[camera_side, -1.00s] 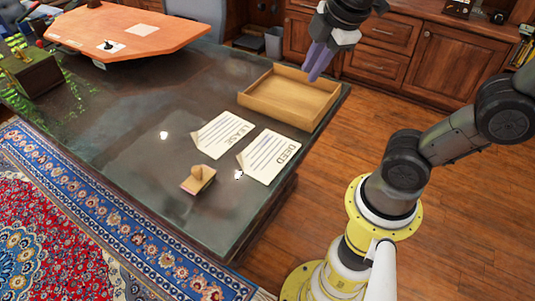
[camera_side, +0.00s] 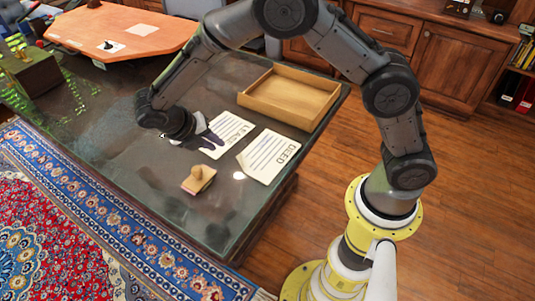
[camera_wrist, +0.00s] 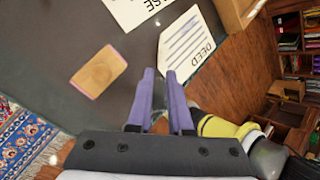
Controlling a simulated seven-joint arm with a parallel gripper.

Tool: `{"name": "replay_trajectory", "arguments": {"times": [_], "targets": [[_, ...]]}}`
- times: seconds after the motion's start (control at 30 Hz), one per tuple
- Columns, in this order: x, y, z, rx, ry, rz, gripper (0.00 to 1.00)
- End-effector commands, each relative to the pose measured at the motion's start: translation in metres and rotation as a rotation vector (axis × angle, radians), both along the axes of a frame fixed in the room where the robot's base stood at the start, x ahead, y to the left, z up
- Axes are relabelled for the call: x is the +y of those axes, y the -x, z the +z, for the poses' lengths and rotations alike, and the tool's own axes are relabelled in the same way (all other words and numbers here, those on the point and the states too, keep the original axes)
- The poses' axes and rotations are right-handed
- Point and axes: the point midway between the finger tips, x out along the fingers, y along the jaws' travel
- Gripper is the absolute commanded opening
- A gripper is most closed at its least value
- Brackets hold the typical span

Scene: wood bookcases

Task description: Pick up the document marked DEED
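The DEED document (camera_side: 268,157) is a white sheet with blue lines, lying flat on the dark desk with a curled corner. In the wrist view, the DEED document (camera_wrist: 187,45) lies just beyond my fingertips. The LEASE document (camera_side: 228,130) lies to its left in the side view, partly covered by my gripper. My gripper (camera_side: 215,140) has purple fingers and appears above the LEASE sheet, tilted. In the wrist view, my gripper (camera_wrist: 161,74) shows a gap between its fingers with nothing held. Its height above the desk is unclear.
A wooden stamp (camera_side: 198,179) stands on the desk (camera_side: 110,135), nearer the front edge than the papers. An empty wooden tray (camera_side: 330,98) sits at the desk's right end, behind the papers. The left part of the desk is largely clear.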

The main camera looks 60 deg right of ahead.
Motion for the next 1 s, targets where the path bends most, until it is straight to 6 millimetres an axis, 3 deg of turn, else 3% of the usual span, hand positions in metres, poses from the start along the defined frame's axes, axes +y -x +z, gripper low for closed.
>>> {"name": "replay_trajectory", "arguments": {"times": [0.4, 0.73, 1.0], "targets": [[-0.034, 0.004, -0.055, 0.005, 0.002, 0.004, 0.18], [-0.048, 0.005, -0.078, 0.003, 0.001, 0.005, 0.18], [-0.069, 0.006, -0.108, 0.003, 0.000, 0.005, 0.18]]}}
